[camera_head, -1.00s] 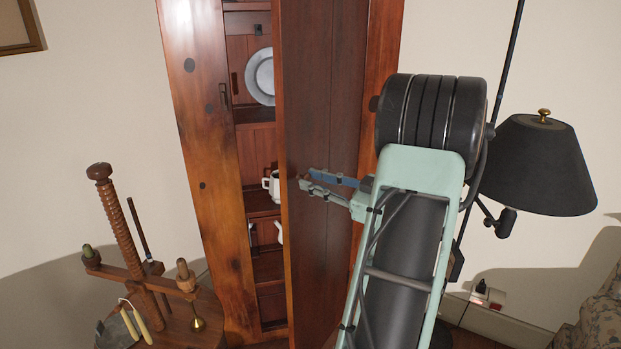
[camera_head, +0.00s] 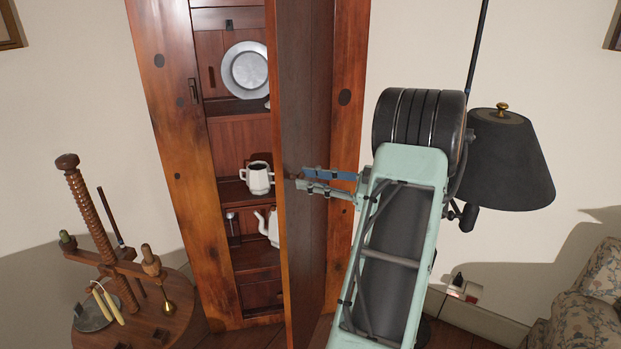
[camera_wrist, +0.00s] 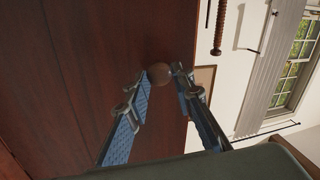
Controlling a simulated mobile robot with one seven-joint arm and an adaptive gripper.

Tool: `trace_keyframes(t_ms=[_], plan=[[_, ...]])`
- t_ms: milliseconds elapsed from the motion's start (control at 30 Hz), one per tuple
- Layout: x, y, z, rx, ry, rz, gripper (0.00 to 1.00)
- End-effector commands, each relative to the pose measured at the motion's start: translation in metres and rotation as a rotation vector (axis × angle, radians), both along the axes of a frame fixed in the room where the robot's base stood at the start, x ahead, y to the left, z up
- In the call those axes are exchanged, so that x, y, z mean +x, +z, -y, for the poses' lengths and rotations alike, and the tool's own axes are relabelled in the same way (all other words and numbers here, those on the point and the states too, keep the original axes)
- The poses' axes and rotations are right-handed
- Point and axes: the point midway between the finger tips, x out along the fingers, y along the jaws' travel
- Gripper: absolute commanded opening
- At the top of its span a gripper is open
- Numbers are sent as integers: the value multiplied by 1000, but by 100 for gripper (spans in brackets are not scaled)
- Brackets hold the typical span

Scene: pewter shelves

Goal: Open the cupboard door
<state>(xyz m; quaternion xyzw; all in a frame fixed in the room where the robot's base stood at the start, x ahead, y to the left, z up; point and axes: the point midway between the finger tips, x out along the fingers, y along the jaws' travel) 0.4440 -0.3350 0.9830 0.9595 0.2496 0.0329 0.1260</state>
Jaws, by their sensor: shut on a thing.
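The tall wooden cupboard (camera_head: 171,100) stands against the wall in the head view. Its door (camera_head: 303,110) is swung well out from the front, seen at a steep angle. Shelves inside show with a grey plate (camera_head: 246,70), a white mug (camera_head: 257,178) and a partly hidden white pot (camera_head: 268,226). My gripper (camera_head: 298,180) is at the door's outer face near its free edge. In the wrist view, the fingers of my gripper (camera_wrist: 163,83) are on either side of a round wooden knob (camera_wrist: 160,74) on the door (camera_wrist: 75,70). The exact finger contact is hard to see.
A round wooden table (camera_head: 160,325) with a wooden screw stand (camera_head: 100,230) is at the lower left. A black lamp (camera_head: 505,165) stands close to the right of my arm. A floral armchair (camera_head: 585,310) is at the lower right.

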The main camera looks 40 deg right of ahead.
Motion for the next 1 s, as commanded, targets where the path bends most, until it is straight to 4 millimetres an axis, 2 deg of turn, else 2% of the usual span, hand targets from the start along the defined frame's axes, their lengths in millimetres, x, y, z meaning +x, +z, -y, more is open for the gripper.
trace_keyframes(t_ms=[733,767,900,1000], plan=[[0,0,1,0,31,0,0],[0,0,1,0,31,0,23],[0,0,1,0,30,0,38],[0,0,1,0,30,0,40]])
